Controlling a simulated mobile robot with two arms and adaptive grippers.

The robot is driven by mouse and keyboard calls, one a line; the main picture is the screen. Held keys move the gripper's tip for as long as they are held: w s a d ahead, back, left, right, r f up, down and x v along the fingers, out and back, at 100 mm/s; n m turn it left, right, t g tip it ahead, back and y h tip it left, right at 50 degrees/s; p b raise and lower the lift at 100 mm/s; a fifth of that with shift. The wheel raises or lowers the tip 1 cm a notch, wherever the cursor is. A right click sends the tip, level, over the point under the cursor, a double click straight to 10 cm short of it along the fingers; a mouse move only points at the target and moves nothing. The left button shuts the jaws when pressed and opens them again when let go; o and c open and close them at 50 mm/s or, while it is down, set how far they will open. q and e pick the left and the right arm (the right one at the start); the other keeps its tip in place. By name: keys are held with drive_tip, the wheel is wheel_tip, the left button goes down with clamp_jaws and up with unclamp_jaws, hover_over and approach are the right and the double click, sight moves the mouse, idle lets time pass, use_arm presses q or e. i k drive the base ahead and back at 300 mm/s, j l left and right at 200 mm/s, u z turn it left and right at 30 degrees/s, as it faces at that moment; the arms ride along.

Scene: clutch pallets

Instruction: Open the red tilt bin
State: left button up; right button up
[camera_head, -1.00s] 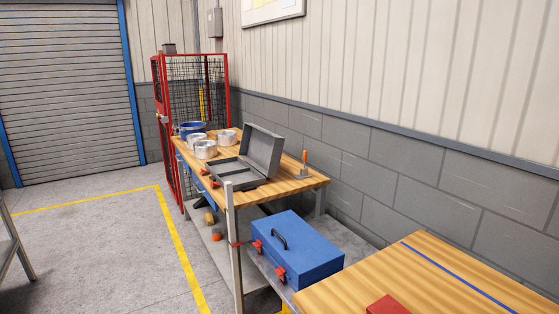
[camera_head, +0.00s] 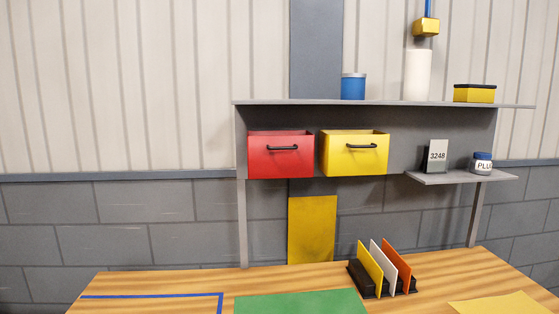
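The red tilt bin (camera_head: 280,160) hangs under the grey shelf above the workbench, left of a yellow bin. It has a black bar handle (camera_head: 283,148) across its upper front. Its front face looks upright, and a thin dark strip shows along its top edge. Neither of my grippers is in view.
The yellow tilt bin (camera_head: 352,158) sits directly right of the red one. The wooden workbench (camera_head: 150,290) lies below, with a green mat (camera_head: 300,303) and a file rack (camera_head: 380,275). A jar (camera_head: 481,164) and number sign (camera_head: 437,156) stand on a small side shelf.

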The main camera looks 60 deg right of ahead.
sight(274, 155)
drive_tip(key=z, duration=1.8)
drive_tip(key=l+z, duration=0.2)
drive_tip(key=i+l, duration=0.1)
drive_tip(key=l, duration=0.2)
drive_tip(key=i+l+u, duration=0.1)
drive_tip(key=l, duration=0.25)
drive_tip(key=i, duration=0.05)
